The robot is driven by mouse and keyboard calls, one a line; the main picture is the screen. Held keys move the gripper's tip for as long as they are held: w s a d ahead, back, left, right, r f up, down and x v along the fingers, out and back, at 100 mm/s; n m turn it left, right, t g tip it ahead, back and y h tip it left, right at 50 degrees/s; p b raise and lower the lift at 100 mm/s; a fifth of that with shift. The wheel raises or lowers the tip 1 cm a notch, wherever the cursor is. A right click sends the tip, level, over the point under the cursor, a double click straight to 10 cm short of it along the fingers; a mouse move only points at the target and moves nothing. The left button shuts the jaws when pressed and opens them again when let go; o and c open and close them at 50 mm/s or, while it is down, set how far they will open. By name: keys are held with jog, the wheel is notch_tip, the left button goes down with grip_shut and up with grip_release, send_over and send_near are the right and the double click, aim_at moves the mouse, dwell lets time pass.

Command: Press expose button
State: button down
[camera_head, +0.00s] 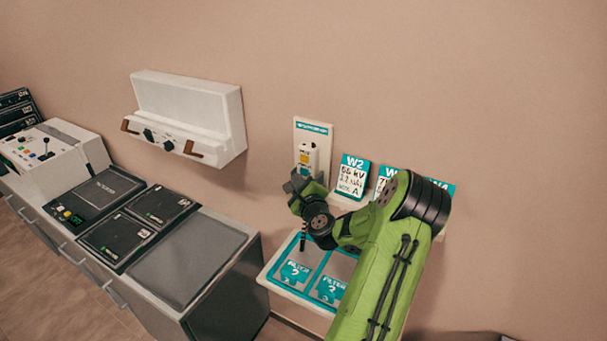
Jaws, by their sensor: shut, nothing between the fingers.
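A small white control box (308,150) with a yellow button (304,159) is mounted on a white wall plate (313,127) with a teal label. The lettering on it is too small to read, so I cannot tell which button is the expose button. My gripper (297,184) is shut and empty, just in front of and below the yellow button in the picture. It hides the lower part of the control box. I cannot tell whether the fingertips touch the box.
Teal-and-white cards, one marked W2 (352,177), stand on a wall shelf to the right, partly behind my arm. A tray with filter plates (295,273) lies below. A grey cabinet with panels (186,260) and a white wall unit (187,106) are to the left.

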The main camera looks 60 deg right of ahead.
jog(key=a+b, duration=0.2)
jog(key=a, duration=0.3)
jog(key=shift+s, duration=0.2)
dwell(1.5)
